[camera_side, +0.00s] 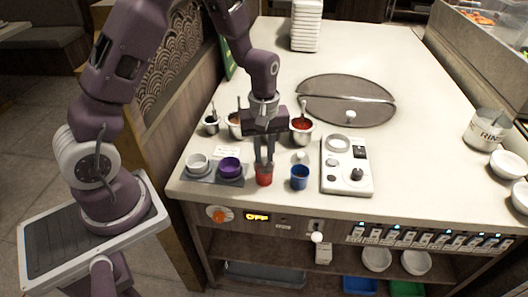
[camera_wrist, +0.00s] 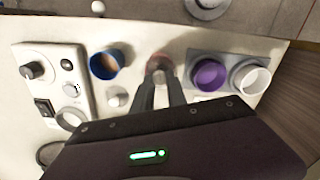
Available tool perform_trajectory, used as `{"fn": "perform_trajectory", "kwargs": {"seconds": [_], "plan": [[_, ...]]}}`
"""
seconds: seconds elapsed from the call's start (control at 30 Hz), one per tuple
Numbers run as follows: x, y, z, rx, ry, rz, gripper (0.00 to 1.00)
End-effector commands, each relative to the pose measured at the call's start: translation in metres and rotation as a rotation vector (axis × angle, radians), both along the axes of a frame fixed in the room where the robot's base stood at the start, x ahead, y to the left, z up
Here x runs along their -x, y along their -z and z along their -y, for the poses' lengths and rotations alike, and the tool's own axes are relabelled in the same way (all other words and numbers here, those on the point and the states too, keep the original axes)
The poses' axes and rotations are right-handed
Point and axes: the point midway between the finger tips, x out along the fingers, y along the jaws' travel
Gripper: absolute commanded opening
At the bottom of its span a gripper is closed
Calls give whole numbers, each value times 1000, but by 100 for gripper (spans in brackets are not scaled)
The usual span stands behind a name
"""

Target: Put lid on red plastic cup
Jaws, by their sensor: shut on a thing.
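The red plastic cup (camera_side: 264,180) stands upright near the front edge of the counter. In the wrist view it shows as a blurred reddish round (camera_wrist: 160,60) beyond my fingertips. My gripper (camera_side: 265,164) points down right over the cup. In the wrist view my gripper (camera_wrist: 159,80) is shut on a small pale thing at the cup's top, which looks like the lid's knob. The fingers hide most of the lid, and I cannot tell whether it touches the rim all round.
A blue cup (camera_side: 299,178) stands close to the right. A grey tray (camera_side: 236,182) with a white cup (camera_side: 197,163) and a purple cup (camera_side: 230,167) is on the left. Metal sauce pots (camera_side: 301,132) stand behind, and a control panel (camera_side: 347,181) lies right.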

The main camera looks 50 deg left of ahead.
Motion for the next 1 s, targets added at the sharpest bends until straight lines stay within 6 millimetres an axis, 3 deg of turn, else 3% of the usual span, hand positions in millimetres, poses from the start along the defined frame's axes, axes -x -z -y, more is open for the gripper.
{"fn": "perform_trajectory", "kwargs": {"seconds": [0.33, 0.37, 0.47, 0.7, 0.8, 1.0], "plan": [[0, 0, 0, 0, 0, 0, 0], [0, 0, 0, 0, 0, 0, 22], [0, 0, 0, 0, 0, 0, 41], [0, 0, 0, 0, 0, 0, 43], [0, 0, 0, 0, 0, 0, 63], [0, 0, 0, 0, 0, 0, 65]]}}
